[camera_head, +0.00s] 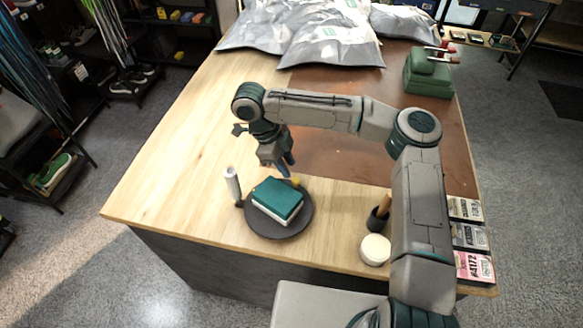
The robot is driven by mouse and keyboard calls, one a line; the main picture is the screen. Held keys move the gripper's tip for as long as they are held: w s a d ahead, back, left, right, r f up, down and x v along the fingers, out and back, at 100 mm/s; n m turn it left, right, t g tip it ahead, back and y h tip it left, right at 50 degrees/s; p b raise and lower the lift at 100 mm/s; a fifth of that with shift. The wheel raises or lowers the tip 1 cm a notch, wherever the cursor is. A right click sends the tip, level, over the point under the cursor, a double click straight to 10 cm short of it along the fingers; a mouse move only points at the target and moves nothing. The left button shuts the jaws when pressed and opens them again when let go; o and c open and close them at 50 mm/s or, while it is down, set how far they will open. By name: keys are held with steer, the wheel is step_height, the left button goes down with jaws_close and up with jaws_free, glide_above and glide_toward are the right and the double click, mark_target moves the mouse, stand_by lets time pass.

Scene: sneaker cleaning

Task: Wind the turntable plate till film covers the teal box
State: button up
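The teal box (278,196) has a teal top and a pale lower edge. It lies on the dark round turntable plate (263,231), near the table's front edge. No film is visible over its teal top. A white upright roll (233,184), possibly the film, stands at the plate's left edge on a dark foot. A small yellow piece (295,182) shows at the plate's far edge, just behind the box. My gripper (286,171) points down close to the yellow piece. The view is too small to show whether its fingers are apart or touch the yellow piece.
The wooden table (160,170) is clear left of the plate. A white round pad (375,249) and a dark cup (378,221) with a wooden handle stand right of it. Cards (470,236) line the right edge. Grey bags (325,45) and a green case (428,75) lie behind.

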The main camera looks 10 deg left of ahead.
steer(key=shift+v, duration=1.05)
